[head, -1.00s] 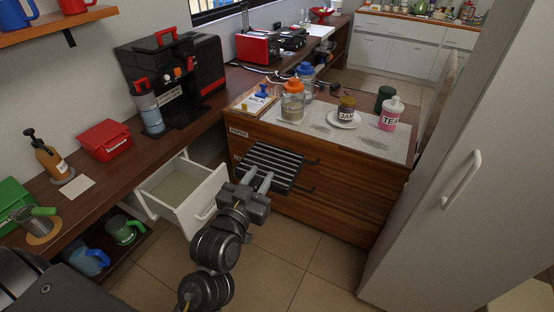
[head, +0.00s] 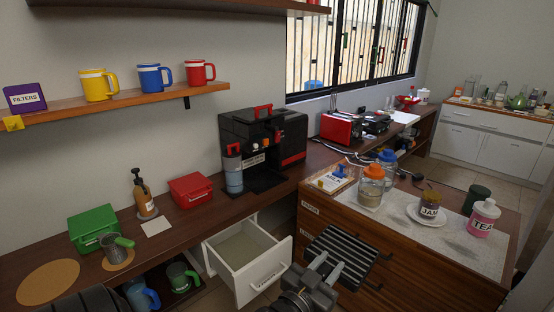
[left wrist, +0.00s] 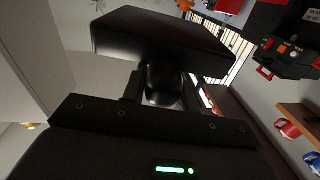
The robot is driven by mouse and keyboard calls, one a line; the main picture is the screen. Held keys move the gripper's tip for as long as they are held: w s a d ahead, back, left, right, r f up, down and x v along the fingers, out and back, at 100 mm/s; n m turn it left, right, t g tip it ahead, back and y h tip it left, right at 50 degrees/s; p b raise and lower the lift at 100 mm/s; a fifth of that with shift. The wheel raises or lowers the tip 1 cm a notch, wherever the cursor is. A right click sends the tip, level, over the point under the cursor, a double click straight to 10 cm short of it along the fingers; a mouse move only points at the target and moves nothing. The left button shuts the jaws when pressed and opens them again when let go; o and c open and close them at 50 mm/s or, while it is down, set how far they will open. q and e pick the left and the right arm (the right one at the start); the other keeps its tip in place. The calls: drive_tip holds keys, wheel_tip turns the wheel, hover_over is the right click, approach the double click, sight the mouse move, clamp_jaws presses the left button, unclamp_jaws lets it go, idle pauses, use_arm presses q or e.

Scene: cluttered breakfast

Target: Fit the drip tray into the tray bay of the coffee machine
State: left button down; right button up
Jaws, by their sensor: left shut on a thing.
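The drip tray (head: 343,254) is a dark slatted plate. My left gripper (head: 328,268) is shut on its near edge and holds it in front of the wooden drawer cabinet, below the counter top. In the left wrist view the tray (left wrist: 160,38) is a dark slab beyond the gripper. The black and red coffee machine (head: 290,138) stands on the left counter against the wall, also at the upper right of the left wrist view (left wrist: 290,55). Its dark base is low at the front, below a grey bottle-like container (head: 233,172); the bay's inside is hard to see. My right gripper is out of view.
An open white drawer (head: 262,278) juts out below the counter, left of the tray. A red box (head: 191,190) and a brown pump bottle (head: 143,195) stand left of the machine. Jars (head: 371,190) and a jam saucer (head: 426,219) stand on the cabinet top.

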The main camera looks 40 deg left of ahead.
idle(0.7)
use_arm(q)
drive_tip(key=s+f, duration=0.3)
drive_tip(key=s, duration=0.5)
drive_tip(key=shift+s, duration=0.3)
